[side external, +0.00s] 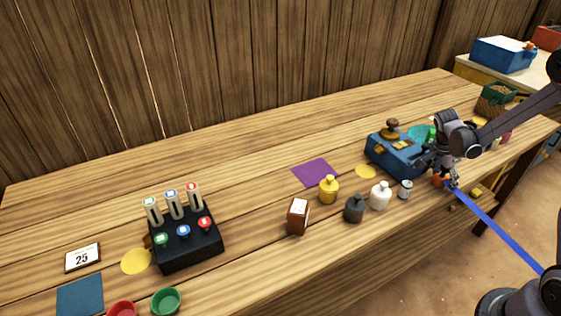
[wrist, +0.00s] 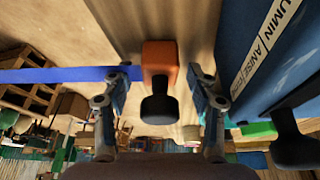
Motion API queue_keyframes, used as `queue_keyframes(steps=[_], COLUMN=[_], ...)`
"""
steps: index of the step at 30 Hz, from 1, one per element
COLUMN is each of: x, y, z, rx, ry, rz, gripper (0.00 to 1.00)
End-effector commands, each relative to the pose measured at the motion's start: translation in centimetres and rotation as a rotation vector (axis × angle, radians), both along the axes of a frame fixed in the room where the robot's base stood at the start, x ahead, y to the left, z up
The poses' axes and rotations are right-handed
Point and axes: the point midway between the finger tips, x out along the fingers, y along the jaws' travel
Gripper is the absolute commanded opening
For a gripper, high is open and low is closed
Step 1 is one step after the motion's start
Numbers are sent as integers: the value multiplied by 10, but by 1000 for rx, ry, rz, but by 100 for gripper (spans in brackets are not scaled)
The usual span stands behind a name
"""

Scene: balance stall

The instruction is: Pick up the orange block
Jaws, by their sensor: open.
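The orange block (wrist: 160,58) shows in the wrist view between the two fingers, with a dark rounded knob (wrist: 159,108) on its near side. My gripper (wrist: 160,80) is open, one finger on each side of the block. Small gaps seem to remain beside it, though I cannot tell the depth exactly. In the side external view my gripper (side external: 446,180) is low at the table's front edge, right of the blue box scale. A bit of the orange block (side external: 437,181) shows there, mostly hidden by the fingers.
The blue box scale (side external: 392,155) stands close beside the gripper; its lettered blue side (wrist: 245,45) fills the wrist view's right. A blue strip (side external: 500,231) runs from the gripper to lower right. Small bottles, including a white one (side external: 380,196), stand left along the front.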

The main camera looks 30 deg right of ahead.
Motion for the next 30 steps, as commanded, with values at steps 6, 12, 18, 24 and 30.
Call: queue_keyframes(steps=[6, 12, 18, 24, 30], x=[0, 0, 0, 0, 0], y=[0, 0, 0, 0, 0], z=[0, 0, 1, 11, 42], rx=[0, 0, 0, 0, 0], ry=[0, 0, 0, 0, 0], rz=[0, 0, 0, 0, 0], gripper=[15, 0, 0, 0, 0])
